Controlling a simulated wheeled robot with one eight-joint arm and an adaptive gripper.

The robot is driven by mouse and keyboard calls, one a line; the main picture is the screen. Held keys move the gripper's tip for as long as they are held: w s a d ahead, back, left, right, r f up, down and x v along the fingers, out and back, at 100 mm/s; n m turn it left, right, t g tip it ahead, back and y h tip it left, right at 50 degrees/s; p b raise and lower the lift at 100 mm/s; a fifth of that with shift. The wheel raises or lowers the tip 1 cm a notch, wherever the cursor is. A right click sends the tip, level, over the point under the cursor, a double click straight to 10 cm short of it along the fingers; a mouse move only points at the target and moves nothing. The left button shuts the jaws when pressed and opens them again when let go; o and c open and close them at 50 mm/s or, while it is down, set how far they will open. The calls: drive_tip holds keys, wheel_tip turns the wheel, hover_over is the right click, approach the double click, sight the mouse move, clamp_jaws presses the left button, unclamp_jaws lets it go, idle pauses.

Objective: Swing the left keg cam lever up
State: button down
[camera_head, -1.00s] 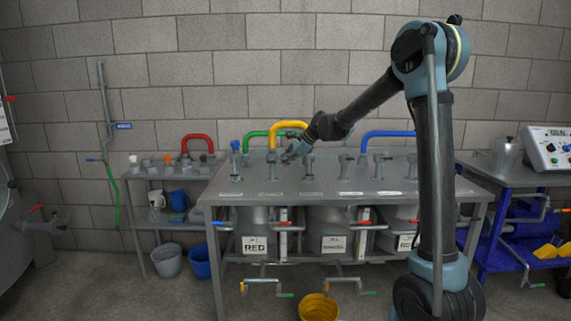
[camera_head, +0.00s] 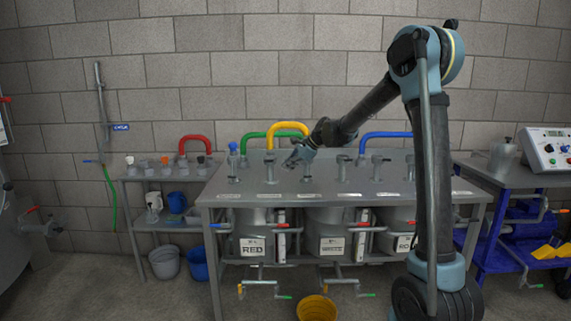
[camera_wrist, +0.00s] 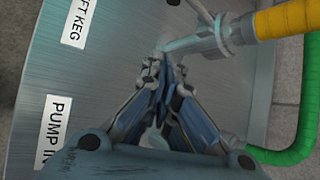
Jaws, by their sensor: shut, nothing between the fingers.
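The LEFT KEG label (camera_wrist: 74,22), partly cut off, and the PUMP IN label (camera_wrist: 55,133) lie on the metal table top in the wrist view. Beside the first label, a grey fitting (camera_wrist: 226,36) joins a yellow hose (camera_wrist: 288,18). A pale metal bar (camera_wrist: 190,43), seemingly its cam lever, reaches from it toward my fingertips. My gripper (camera_wrist: 157,60) is shut and empty, its tips close to the bar's end; I cannot tell if they touch. In the head view, my gripper (camera_head: 288,163) is low over the table, just right of a grey fitting (camera_head: 270,168).
More fittings stand in a row on the table (camera_head: 330,186), including a blue-topped one (camera_head: 233,163) at left. Green (camera_head: 252,137) and blue (camera_head: 385,134) hoses arch behind. Kegs sit below. A yellow bucket (camera_head: 317,308) is on the floor.

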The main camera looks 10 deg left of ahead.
drive_tip(key=r+v, duration=0.1)
drive_tip(key=v, duration=0.9)
drive_tip(key=s+d+f+n+h, duration=0.1)
drive_tip(key=s+d+n+h, duration=0.15)
drive_tip(key=s+d, duration=0.65)
drive_tip(key=s+d+f+n+h, duration=0.2)
drive_tip(key=s+d+f, duration=0.4)
drive_tip(key=s+d, duration=0.3)
drive_tip(key=s+d+f+n+h, duration=0.2)
drive_tip(key=s+d+f+n, duration=0.3)
drive_tip(key=s, duration=0.7)
drive_tip(key=s+d+f+n+h, duration=0.2)
drive_tip(key=s+d+f+n, duration=0.2)
drive_tip(key=s+d+f, duration=0.5)
drive_tip(key=s+d, duration=0.2)
drive_tip(key=d, duration=0.3)
drive_tip(key=shift+d, duration=0.1)
